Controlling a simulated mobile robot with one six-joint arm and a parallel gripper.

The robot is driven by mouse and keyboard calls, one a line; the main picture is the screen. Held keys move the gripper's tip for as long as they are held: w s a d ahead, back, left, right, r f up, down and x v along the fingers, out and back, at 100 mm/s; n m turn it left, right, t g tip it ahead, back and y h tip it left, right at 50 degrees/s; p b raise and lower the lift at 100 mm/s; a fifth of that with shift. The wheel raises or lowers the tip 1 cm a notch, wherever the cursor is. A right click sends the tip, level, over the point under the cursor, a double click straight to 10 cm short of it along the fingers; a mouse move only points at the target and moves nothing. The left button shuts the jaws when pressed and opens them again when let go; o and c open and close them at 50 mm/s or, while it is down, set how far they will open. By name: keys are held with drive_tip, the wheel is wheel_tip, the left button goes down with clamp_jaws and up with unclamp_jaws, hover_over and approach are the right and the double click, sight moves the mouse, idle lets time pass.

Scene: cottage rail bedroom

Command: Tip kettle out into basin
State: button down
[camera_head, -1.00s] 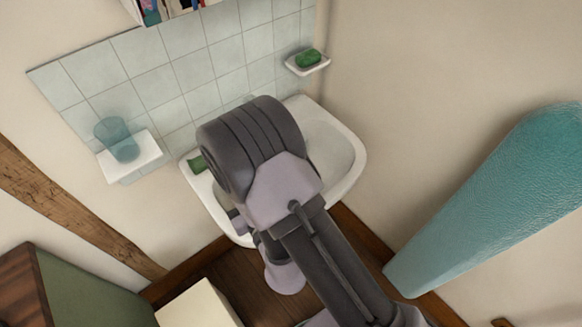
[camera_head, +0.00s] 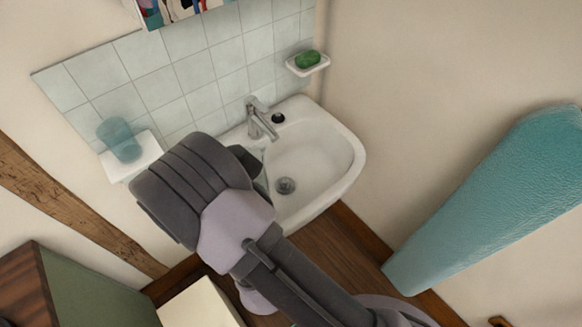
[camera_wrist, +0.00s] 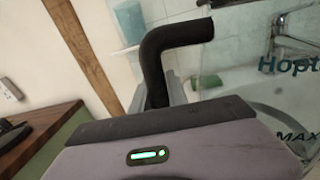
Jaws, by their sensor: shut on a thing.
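The kettle (camera_wrist: 262,85) is clear glass with dark printing and a black handle (camera_wrist: 172,42). It fills the right side of the wrist view, with the tap and basin showing through it. My gripper (camera_wrist: 172,92) is shut on the handle. In the head view my wrist hides most of the kettle; only a small part shows beside it over the basin's left side. The white basin (camera_head: 325,160) is on the wall, its right half and drain in plain view. I cannot tell how much the kettle is tilted or what is in it.
A chrome tap (camera_head: 258,120) stands at the basin's back. A blue tumbler (camera_head: 120,140) is on a small shelf to the left. A green soap (camera_head: 307,60) lies in a dish on the right. A teal padded object (camera_head: 490,200) stands at right.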

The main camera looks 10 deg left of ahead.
drive_tip(key=w+d+r+m+p, duration=0.1)
drive_tip(key=r+m+p, duration=0.1)
drive_tip(key=w+d+r+m+p, duration=0.1)
drive_tip(key=w+r+m+p, duration=0.1)
drive_tip(key=p, duration=0.1)
drive_tip(key=w+d+r+m+p, duration=0.1)
drive_tip(key=r+m+p, duration=0.1)
drive_tip(key=p, duration=0.1)
drive_tip(key=shift+w+r+m, duration=0.25)
drive_tip(key=shift+r+m, duration=0.05)
drive_tip(key=shift+r, duration=0.05)
drive_tip(key=shift+w+d+f+m+g, duration=0.15)
drive_tip(key=shift+w+d+m+g, duration=0.15)
drive_tip(key=shift+w+m, duration=0.3)
drive_tip(key=shift+w+d+r+m+p, duration=0.4)
drive_tip(key=shift+r+m+p, duration=0.15)
drive_tip(key=shift+m+p, duration=0.35)
drive_tip(key=shift+w, duration=0.1)
drive_tip(key=shift+w+d+r+m+p, duration=0.3)
drive_tip(key=shift+w+m+p, duration=0.1)
drive_tip(key=shift+m+p, duration=0.15)
drive_tip(key=shift+w+d+r+m+p, duration=0.25)
drive_tip(key=shift+w+m+p, duration=0.2)
drive_tip(key=shift+p, duration=0.2)
idle(0.4)
drive_tip(key=shift+w+d+r+m+p, duration=0.3)
drive_tip(key=shift+w+d+m+p, duration=0.3)
drive_tip(key=shift+w+m+p, duration=0.25)
idle(1.0)
